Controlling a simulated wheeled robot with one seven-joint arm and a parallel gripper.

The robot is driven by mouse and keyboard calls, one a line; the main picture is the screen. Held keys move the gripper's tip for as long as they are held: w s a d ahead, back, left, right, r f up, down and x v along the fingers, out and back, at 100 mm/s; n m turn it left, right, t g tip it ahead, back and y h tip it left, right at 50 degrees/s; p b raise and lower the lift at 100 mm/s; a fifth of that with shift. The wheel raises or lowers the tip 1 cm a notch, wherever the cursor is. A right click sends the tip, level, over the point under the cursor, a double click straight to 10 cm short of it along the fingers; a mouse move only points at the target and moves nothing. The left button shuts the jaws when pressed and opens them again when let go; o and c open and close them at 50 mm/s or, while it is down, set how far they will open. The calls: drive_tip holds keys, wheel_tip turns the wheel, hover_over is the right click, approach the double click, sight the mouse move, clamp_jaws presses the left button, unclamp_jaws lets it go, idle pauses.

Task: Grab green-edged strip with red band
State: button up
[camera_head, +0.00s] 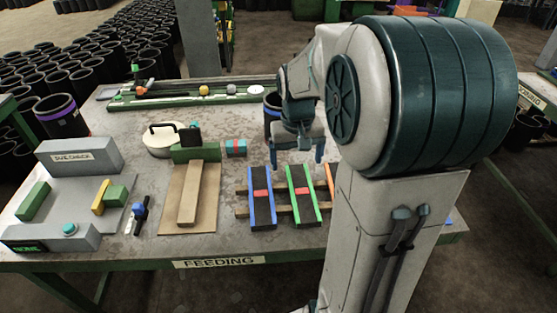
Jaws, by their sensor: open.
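The green-edged strip (295,205) is dark with bright green long edges and a red band (303,191) across its middle. It lies on a wooden rack (278,210) on the table, to the right of a similar blue-edged strip (256,213) that also has a red band. My gripper (296,162) is open and empty, fingers pointing down, above the table near the far end of the green-edged strip. It looks apart from the strip; its exact height cannot be told.
An orange-edged piece (330,178) lies to the right, partly hidden by my arm.

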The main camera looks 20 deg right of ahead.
drive_tip(key=w+d+f, duration=0.4)
drive_tip(key=d, duration=0.1)
drive_tip(key=shift+m+g+y, duration=0.3)
drive_tip(key=shift+m, duration=0.1)
drive_tip(key=f, duration=1.4)
drive_tip(key=shift+w+a, duration=0.15)
drive_tip(key=shift+w, duration=0.1)
drive_tip(key=c, duration=1.1)
